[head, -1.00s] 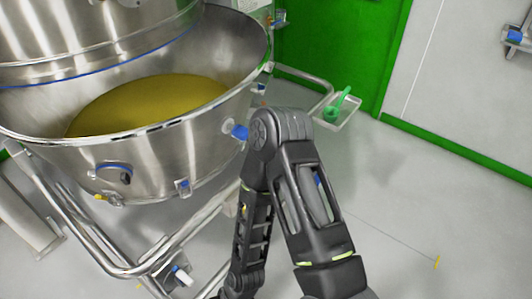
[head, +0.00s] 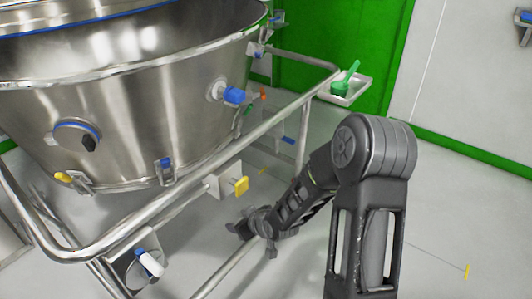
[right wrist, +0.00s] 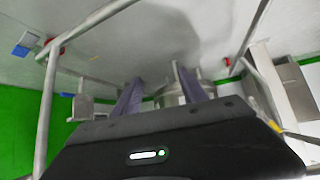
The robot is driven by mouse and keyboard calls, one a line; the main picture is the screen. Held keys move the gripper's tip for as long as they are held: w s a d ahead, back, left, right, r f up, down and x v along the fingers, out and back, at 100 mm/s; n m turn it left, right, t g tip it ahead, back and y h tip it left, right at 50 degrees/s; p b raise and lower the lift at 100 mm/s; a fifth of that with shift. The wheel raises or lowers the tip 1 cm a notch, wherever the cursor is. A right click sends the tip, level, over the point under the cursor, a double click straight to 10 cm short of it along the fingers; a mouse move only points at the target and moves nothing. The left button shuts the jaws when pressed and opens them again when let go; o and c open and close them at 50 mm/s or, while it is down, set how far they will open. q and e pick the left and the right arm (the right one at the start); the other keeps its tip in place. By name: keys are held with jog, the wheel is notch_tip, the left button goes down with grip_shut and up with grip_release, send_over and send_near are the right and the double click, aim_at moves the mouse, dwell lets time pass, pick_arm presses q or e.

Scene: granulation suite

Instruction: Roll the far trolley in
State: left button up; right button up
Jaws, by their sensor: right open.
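A steel trolley fills the left of the head view: a wide conical bowl (head: 140,110) on a tubular frame with a long side rail (head: 185,190). A blue-capped fitting (head: 234,95) sticks out of the bowl's side. A yellow knob (head: 240,186) sits on a pale block at the rail. My right gripper (head: 243,230) is low beside the frame, below the yellow knob, with nothing visible in it. In the right wrist view its two fingers (right wrist: 160,85) stand apart, with blurred metal parts beyond them. My left gripper is not in view.
A white tray with a green scoop (head: 345,80) is at the frame's far corner. A castor with a white pedal (head: 150,264) is at lower left. A green door (head: 310,50) and wall stand behind. The grey floor at right is clear.

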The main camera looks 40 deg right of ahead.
jog(key=w+d+r+n+t+h+b, duration=0.2)
jog(key=w+d+r+n+b, duration=0.15)
jog(key=d, duration=0.45)
jog(key=n+t, duration=0.4)
jog(key=n, duration=0.8)
send_near(269, 128)
jog(key=f+x, duration=0.1)
jog(key=x, duration=0.3)
jog(key=shift+r+n+t, duration=0.3)
jog(key=shift+r+n, duration=0.3)
jog(key=shift+n, duration=0.15)
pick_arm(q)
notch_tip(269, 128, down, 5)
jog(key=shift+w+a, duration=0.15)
pick_arm(e)
jog(key=shift+w+f, duration=0.1)
jog(key=shift+w, duration=0.05)
jog(key=w, duration=0.2)
jog(key=w+f, duration=0.1)
jog(key=w, duration=0.1)
jog(key=w+b, duration=0.1)
jog(key=w, duration=0.1)
jog(key=shift+w+d+f, duration=0.1)
jog(key=shift+d+f, duration=0.05)
jog(key=shift+d, duration=0.2)
jog(key=shift+w+d, duration=0.1)
jog(key=shift+w, duration=0.55)
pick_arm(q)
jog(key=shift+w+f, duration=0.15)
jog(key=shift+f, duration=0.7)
